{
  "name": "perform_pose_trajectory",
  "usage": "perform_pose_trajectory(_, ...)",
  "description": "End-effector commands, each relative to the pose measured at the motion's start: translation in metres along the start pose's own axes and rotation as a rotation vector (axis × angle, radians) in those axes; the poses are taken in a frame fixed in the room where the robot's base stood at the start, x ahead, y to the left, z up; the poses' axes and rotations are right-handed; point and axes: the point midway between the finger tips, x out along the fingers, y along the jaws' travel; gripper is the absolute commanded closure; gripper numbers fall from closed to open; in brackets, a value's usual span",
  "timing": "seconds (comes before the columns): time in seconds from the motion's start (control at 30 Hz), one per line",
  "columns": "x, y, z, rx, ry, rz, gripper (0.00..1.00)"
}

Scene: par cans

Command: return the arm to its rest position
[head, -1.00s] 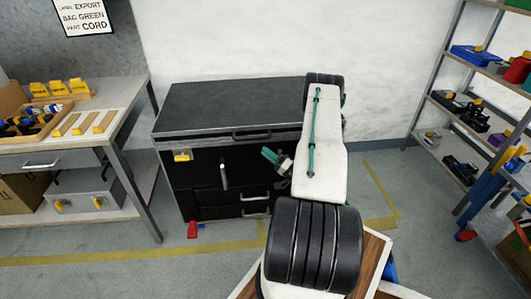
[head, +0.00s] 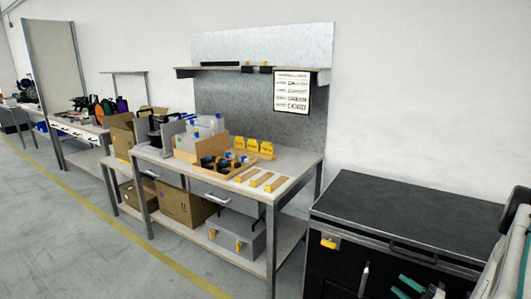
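My arm shows at the right edge of the head view, a pale link with a teal stripe, cut off by the frame. My gripper (head: 406,288) is at the bottom edge, in front of the black cabinet (head: 420,215). Its two teal fingers show apart with a dark gap between them, and I see nothing held. The lower part of the gripper is cut off.
A workbench (head: 300,160) stands left of the cabinet, with a cardboard tray (head: 215,172) and yellow holders (head: 252,146) on it. A grey case (head: 237,236) and cardboard boxes (head: 185,204) are on its lower shelf. Open floor (head: 70,225) lies at left.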

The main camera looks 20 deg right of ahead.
Motion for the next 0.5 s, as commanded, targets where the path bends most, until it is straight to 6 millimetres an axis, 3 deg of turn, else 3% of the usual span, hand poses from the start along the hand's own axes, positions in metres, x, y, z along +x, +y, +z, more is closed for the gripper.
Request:
perform_pose_trajectory(0.17,0.038,-0.034,0.052,0.181,-0.226,0.195,0.62)
perform_pose_trajectory(0.3,0.064,-0.064,0.105,0.291,-0.397,0.419,0.62)
perform_pose_trajectory(0.5,0.085,-0.102,0.181,0.348,-0.567,0.776,0.62)
